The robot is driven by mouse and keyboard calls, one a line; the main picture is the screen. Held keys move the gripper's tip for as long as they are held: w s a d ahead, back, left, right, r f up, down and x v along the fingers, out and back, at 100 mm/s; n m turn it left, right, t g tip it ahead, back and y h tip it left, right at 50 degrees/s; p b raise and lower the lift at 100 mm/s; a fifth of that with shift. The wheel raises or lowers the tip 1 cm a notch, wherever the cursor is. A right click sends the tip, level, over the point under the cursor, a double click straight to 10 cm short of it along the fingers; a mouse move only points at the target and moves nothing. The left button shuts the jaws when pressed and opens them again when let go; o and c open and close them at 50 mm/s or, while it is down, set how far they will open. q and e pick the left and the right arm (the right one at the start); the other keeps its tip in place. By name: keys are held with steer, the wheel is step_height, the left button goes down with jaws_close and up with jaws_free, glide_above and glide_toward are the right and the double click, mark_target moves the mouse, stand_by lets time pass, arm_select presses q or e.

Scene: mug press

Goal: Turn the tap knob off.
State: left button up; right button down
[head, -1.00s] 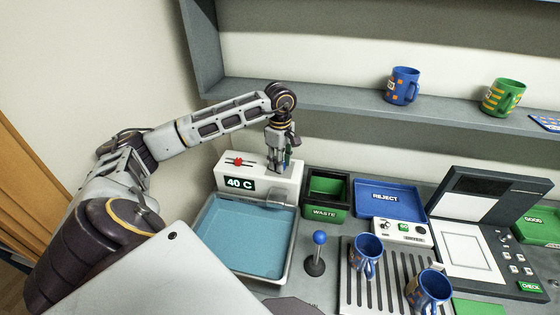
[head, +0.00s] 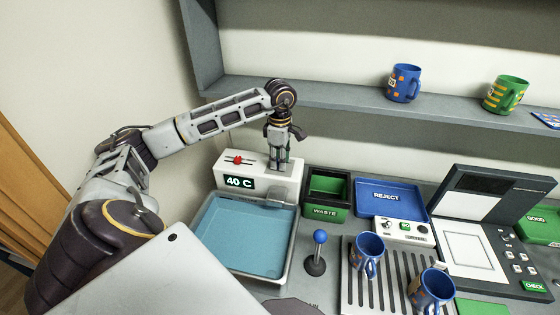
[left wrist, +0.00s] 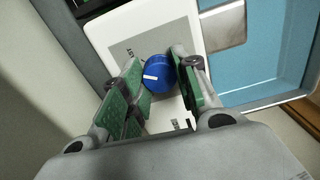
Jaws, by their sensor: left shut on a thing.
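The blue tap knob (left wrist: 157,80) with a white pointer line shows in the left wrist view, on the grey panel of the white tap unit. My left gripper (left wrist: 160,66) has its green-padded fingers on both sides of the knob, shut on it. In the head view my left gripper (head: 279,166) points down onto the top of the white tap unit (head: 276,192), and it hides the knob there. The unit's front display reads 40 C (head: 239,182). My right gripper is not in view.
A red slider (head: 238,160) sits on the unit, left of my gripper. A blue basin (head: 243,240) lies in front. The waste bin (head: 325,211), reject tray (head: 390,212) and a blue-topped lever (head: 319,237) stand to the right. Two blue mugs (head: 368,254) stand on a slatted rack.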

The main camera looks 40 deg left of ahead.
arm_select(q)
steer(key=n+b, duration=0.1)
steer(key=n, duration=0.3)
steer(key=shift+n, duration=0.3)
steer(key=n, duration=0.3)
steer(key=shift+n+b, duration=0.3)
steer(key=shift+b, duration=0.05)
steer(key=n, duration=0.4)
steer(key=shift+n+b, duration=0.35)
steer(key=shift+n, duration=1.65)
steer(key=o, duration=1)
